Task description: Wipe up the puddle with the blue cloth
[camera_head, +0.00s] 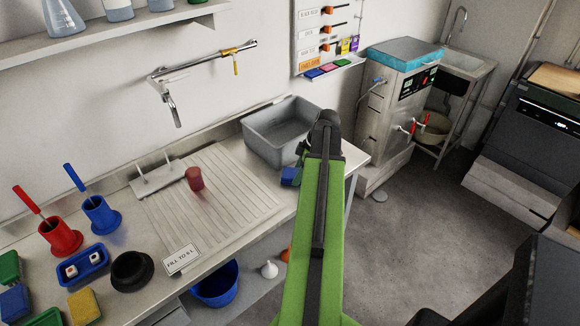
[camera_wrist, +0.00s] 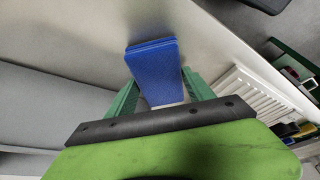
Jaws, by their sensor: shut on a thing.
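The blue cloth (camera_wrist: 154,68) is a folded blue pad between the two green fingers of my gripper (camera_wrist: 160,92) in the wrist view. My gripper is shut on it, and the cloth sticks out beyond the fingertips over the pale bench top. In the head view the cloth (camera_head: 290,177) shows as a small blue patch at the bench's right end, beside my arm. The gripper itself is mostly hidden behind my arm there. I cannot make out the puddle in either view; my arm hides part of the bench.
A grey basin (camera_head: 262,147) stands just left of my arm, by the wall. The ribbed draining board (camera_head: 222,205) lies left of the cloth, with a red cylinder (camera_head: 195,179) on it. Blue (camera_head: 98,215) and red (camera_head: 60,237) holders stand farther left. The floor at right is open.

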